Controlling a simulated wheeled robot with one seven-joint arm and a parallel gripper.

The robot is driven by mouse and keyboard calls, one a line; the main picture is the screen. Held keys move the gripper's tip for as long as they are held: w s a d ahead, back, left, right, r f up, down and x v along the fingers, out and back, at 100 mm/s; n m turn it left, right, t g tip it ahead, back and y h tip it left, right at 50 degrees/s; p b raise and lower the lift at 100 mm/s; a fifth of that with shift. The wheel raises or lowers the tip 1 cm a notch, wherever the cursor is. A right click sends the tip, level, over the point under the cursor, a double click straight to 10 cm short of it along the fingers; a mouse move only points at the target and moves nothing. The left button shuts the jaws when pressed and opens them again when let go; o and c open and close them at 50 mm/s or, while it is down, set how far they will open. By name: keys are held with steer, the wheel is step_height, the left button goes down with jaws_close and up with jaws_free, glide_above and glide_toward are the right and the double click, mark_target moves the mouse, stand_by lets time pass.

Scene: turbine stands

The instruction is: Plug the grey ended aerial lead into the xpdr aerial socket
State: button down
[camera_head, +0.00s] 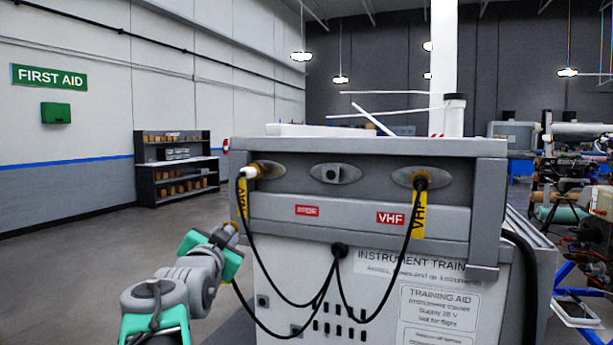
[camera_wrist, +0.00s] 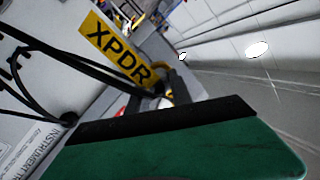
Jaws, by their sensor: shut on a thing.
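The trainer's upper panel has three oval socket plates. The middle socket (camera_head: 335,173), above a small red label (camera_head: 307,211) too blurred to read surely, is empty. A white-ended lead (camera_head: 248,172) sits in the left socket, and a black-ended lead (camera_head: 420,183) with a VHF tag sits in the right one. My gripper (camera_head: 230,230) is low beside the panel's left end, shut on the aerial lead, whose yellow XPDR tag (camera_wrist: 115,52) shows in the wrist view. The lead's end is mostly hidden, so its grey colour is unclear. My green finger (camera_wrist: 180,150) fills the wrist view's lower part.
Black cables run from a hub (camera_head: 340,249) below the panel and hang in loops across the trainer front (camera_head: 300,275). A shelf unit (camera_head: 177,168) stands far left. Open floor (camera_head: 90,250) lies left of the trainer. A cluttered blue-framed stand (camera_head: 575,220) is at right.

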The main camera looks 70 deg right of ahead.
steer(key=s+d+r+m+g+p, duration=0.15)
steer(key=s+r+g, duration=0.35)
steer(key=s, duration=0.5)
steer(key=s+d+r+m+g+p, duration=0.1)
steer(key=s+r+m+g, duration=0.15)
steer(key=s+r, duration=0.6)
steer(key=shift+t+h, duration=0.35)
steer(key=shift+h, duration=0.05)
steer(key=d, duration=0.1)
steer(key=d+p, duration=0.1)
steer(key=s+d+f, duration=0.1)
steer(key=d, duration=0.1)
steer(key=shift+d, duration=0.1)
steer(key=shift+s+d+b, duration=0.1)
steer(key=shift+d+b, duration=0.2)
steer(key=shift+b, duration=0.35)
steer(key=shift+d, duration=0.2)
